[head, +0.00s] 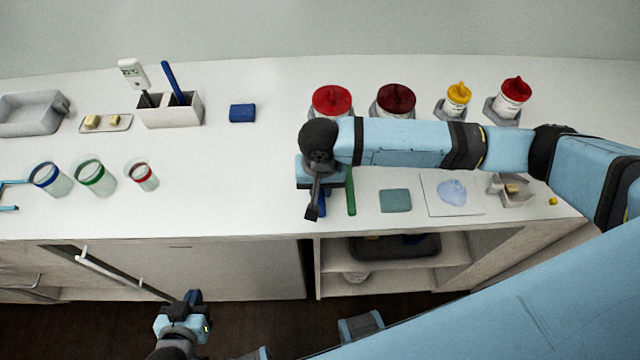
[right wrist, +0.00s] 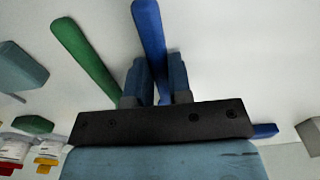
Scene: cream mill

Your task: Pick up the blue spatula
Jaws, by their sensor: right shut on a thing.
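The blue spatula (right wrist: 150,38) is between the two fingers of my right gripper (right wrist: 157,85) in the right wrist view, and the jaws are shut on it. One end sticks out beyond the fingertips. In the head view my right gripper (head: 318,188) is at the front of the counter, and a small part of the spatula (head: 322,203) shows under it. The rest is hidden by the gripper and wrist. I cannot tell whether the spatula touches the counter. My left gripper (head: 188,306) is low in front of the cabinets, away from the spatula; its jaw opening is unclear.
A green spatula (head: 351,192) lies close beside my right gripper, with a teal pad (head: 395,201) to its right. Red-lidded jars (head: 332,101) stand behind my right arm. Rimmed cups (head: 94,178) and a blue sponge (head: 242,113) are left. The counter's middle left is clear.

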